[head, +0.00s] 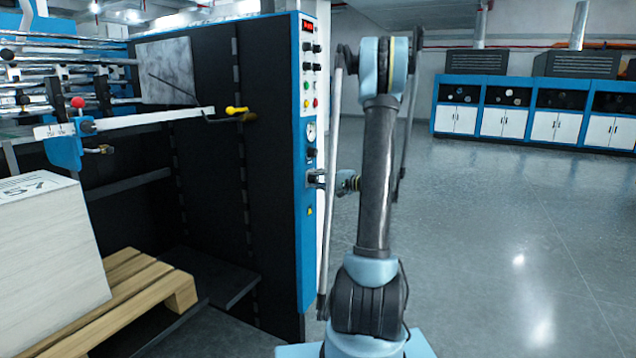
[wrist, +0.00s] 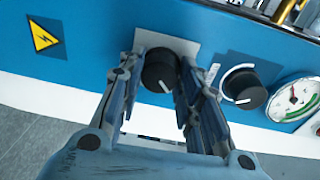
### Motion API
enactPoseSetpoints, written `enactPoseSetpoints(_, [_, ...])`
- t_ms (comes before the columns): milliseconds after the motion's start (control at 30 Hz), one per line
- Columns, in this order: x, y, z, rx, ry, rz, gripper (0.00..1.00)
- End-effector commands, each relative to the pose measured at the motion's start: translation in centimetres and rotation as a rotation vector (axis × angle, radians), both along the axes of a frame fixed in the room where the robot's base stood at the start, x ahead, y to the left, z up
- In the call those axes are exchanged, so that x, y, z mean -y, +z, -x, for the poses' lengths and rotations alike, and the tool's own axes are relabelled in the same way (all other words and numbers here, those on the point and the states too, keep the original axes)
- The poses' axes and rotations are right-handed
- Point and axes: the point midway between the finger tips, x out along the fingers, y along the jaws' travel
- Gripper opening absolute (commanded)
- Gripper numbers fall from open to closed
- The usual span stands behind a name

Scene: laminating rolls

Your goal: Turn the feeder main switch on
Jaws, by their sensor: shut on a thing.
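The feeder main switch, a round black knob with a white line, sits on a grey plate on the blue panel. In the wrist view the knob (wrist: 160,70) is between the fingers of my gripper (wrist: 158,80), which is shut on it. In the head view my gripper (head: 318,180) reaches the blue panel edge (head: 306,245) low down, below the gauge. The switch itself is largely hidden there by my gripper. The white line on the knob points towards the lower right in the wrist view.
Beside the switch are a second black knob (wrist: 243,88) and a round gauge (wrist: 293,100). A yellow warning sign (wrist: 44,37) is on the other side. A pallet (head: 150,290) with a paper stack (head: 45,250) stands left. The floor (head: 500,220) at right is clear.

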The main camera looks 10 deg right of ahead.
Motion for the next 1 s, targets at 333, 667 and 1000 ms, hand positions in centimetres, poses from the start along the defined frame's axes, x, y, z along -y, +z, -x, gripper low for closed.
enactPoseSetpoints(333, [0.25, -0.27, -0.14, -0.266, -0.006, -0.187, 0.09])
enactPoseSetpoints(667, [0.21, -0.34, -0.12, -0.485, -0.004, -0.347, 0.09])
enactPoseSetpoints(1000, [0.15, -0.38, -0.08, -0.611, -0.003, -0.438, 0.09])
